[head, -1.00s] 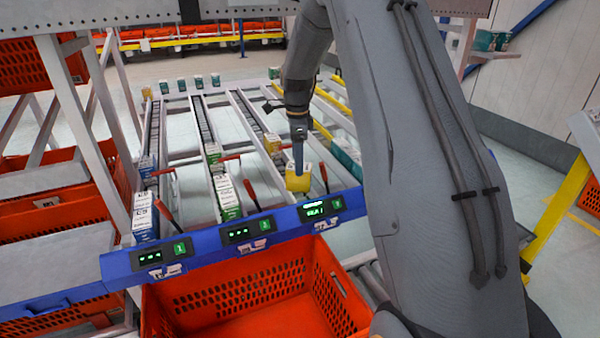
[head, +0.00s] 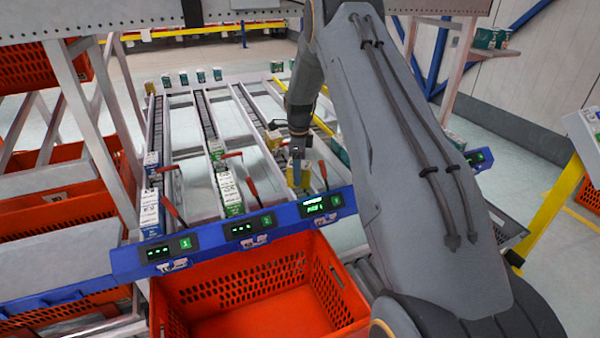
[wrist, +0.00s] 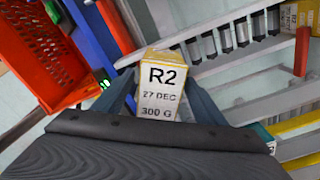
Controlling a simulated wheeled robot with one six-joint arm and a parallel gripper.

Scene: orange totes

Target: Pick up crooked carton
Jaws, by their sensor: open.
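A yellow carton (head: 306,174) stands at the front end of a lane, behind the blue rail. In the wrist view the carton (wrist: 160,82) has a white face reading "R2", "27 DEC", "300 G", and it looks slightly turned. My gripper (head: 297,176) is down at the carton and hides part of it in the head view. In the wrist view the two fingers of my gripper (wrist: 161,92) are open, one on each side of the carton. I cannot tell whether they touch it.
The blue rail (head: 172,250) with displays runs in front of the lanes. An orange tote (head: 250,292) stands below it. Blue-and-white cartons (head: 149,212) and a green-and-white carton (head: 229,193) stand in other lanes. A red lever (head: 323,174) is close to the right of the carton.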

